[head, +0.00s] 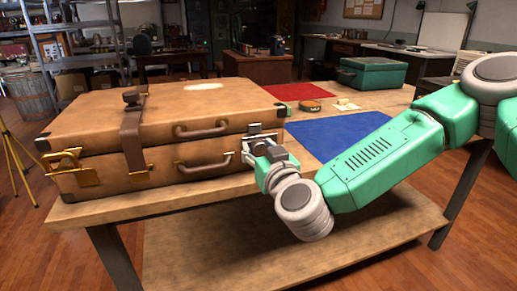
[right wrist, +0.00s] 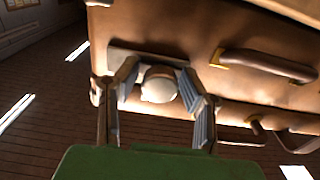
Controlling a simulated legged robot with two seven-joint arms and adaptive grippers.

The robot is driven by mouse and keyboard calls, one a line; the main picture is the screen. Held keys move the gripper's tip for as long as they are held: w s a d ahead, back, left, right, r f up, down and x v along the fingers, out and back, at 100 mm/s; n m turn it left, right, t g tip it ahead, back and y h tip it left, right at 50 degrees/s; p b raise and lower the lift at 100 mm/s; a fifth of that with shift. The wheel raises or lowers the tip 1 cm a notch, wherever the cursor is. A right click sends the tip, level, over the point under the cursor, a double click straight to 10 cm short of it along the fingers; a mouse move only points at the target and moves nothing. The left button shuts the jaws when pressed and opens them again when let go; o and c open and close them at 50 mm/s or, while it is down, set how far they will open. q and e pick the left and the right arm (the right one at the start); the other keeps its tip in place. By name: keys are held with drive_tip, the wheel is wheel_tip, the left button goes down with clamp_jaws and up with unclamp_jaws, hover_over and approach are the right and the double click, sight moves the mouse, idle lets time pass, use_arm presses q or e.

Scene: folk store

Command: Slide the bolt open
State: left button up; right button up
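A brown suitcase (head: 200,105) with two stacked halves lies on the wooden table. A metal bolt plate (head: 262,129) sits at its front right corner. In the right wrist view the bolt's plate (right wrist: 140,58) shows with a pale round knob (right wrist: 158,86). My right gripper (head: 258,149) is at that corner. In the right wrist view the right gripper (right wrist: 160,80) has its fingers apart, one on each side of the knob. I cannot tell whether either finger touches it. The gripper partly hides the bolt in the head view. My left gripper is out of view.
A brass padlock-like clasp (head: 72,170) is at the suitcase's left front corner, and a leather strap (head: 132,135) crosses its front. Two handles (head: 205,165) stick out near my gripper. A blue mat (head: 335,132) and a green case (head: 372,74) lie to the right.

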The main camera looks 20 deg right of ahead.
clamp_jaws()
drive_tip(key=d, duration=0.1)
drive_tip(key=d+p, duration=0.1)
drive_tip(key=d, duration=0.1)
drive_tip(key=shift+w+d+r+p, duration=0.1)
drive_tip(key=shift+d+r+p, duration=0.05)
drive_tip(key=shift+r+p, duration=0.15)
drive_tip(key=shift+d+f, duration=0.2)
drive_tip(key=o, duration=0.6)
unclamp_jaws()
drive_tip(key=shift+c, duration=0.2)
drive_tip(key=shift+d, duration=0.1)
drive_tip(key=shift+f, duration=0.1)
